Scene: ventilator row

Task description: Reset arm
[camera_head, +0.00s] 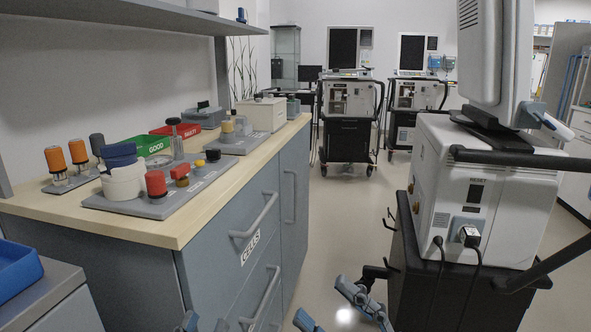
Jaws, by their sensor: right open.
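My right gripper (326,304) is at the bottom of the head view, low over the floor between the drawer cabinet and the near ventilator. Its blue-grey fingers are spread apart with nothing between them. My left gripper (204,323) shows only as small blue-grey tips at the bottom edge, in front of the cabinet's drawers. The rest of it is cut off, so its opening cannot be judged. The near ventilator (462,190), a white unit with a RESET label and plugged black cables, stands on a dark cart (425,270) at the right.
A wooden counter (150,228) at left holds grey trays with colored-capped parts, a green GOOD bin (146,145) and a red bin (176,130). Drawer handles (262,215) stick out. Two more ventilators (350,97) (415,95) stand behind. The middle floor is clear.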

